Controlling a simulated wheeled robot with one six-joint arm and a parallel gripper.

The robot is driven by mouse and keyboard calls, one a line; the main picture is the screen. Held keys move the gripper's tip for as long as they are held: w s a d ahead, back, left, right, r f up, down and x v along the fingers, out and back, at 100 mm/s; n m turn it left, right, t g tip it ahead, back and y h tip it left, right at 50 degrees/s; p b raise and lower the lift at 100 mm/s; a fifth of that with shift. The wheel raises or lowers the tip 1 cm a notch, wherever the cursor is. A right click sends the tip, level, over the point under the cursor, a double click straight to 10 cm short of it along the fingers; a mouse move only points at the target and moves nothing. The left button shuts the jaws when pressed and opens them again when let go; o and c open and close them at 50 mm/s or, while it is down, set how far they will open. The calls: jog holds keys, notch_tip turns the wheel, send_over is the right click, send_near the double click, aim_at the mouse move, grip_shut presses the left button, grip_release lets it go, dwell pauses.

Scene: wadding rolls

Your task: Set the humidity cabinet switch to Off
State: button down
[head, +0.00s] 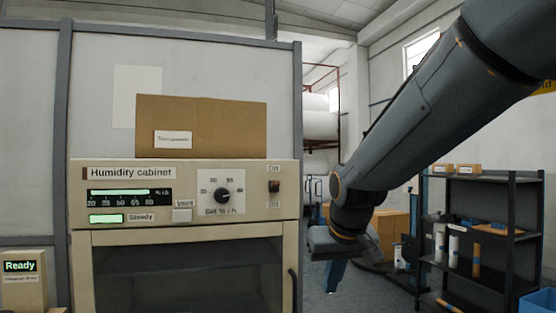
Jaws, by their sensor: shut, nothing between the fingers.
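The humidity cabinet (185,232) stands at left centre, a cream unit with a front panel and a dark glass door below. Its small dark switch (274,186) is at the right end of the panel, with one label above and one below, too small to read surely. The switch's tilt cannot be made out. The cabinet's bar display (130,192) is lit green, and a green lamp beside the word Steady is lit. My gripper (335,243) hangs to the right of the cabinet and lower than the switch, apart from it. It is shut and empty; its fingertips are hard to make out.
The panel also has a dial (222,195) and a Vent button (182,215). A cardboard box (200,125) sits on top. A Ready unit (22,278) is at lower left. A dark shelf rack (480,235) stands at right.

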jog(key=w+a+r+t+p, duration=0.1)
jog(key=a+r, duration=0.2)
jog(key=r, duration=0.8)
jog(key=w+a+r+n+t+y+p, duration=0.1)
jog(key=w+a+r+t, duration=0.1)
jog(key=r, duration=0.9)
jog(key=w+a+r+t+y+p, duration=0.1)
jog(key=a+r, duration=0.3)
jog(key=r, duration=0.7)
jog(key=shift+w+a+n+t, duration=0.3)
jog(key=shift+w+a+t, duration=0.1)
jog(key=shift+t, duration=0.1)
jog(key=shift+w, duration=0.1)
jog(key=p, duration=0.4)
send_over(275, 184)
jog(key=f, duration=0.5)
jog(key=shift+w+d+f, duration=0.2)
jog(key=shift+w, duration=0.15)
jog(key=f, duration=0.1)
jog(key=s+f, duration=0.1)
jog(key=f, duration=0.1)
jog(key=shift+d+p, duration=0.1)
jog(key=shift+p, duration=0.3)
jog(key=shift+s+f, duration=0.15)
jog(key=shift+f, duration=0.35)
jog(key=shift+d+f+b, duration=0.15)
jog(key=shift+b, duration=0.3)
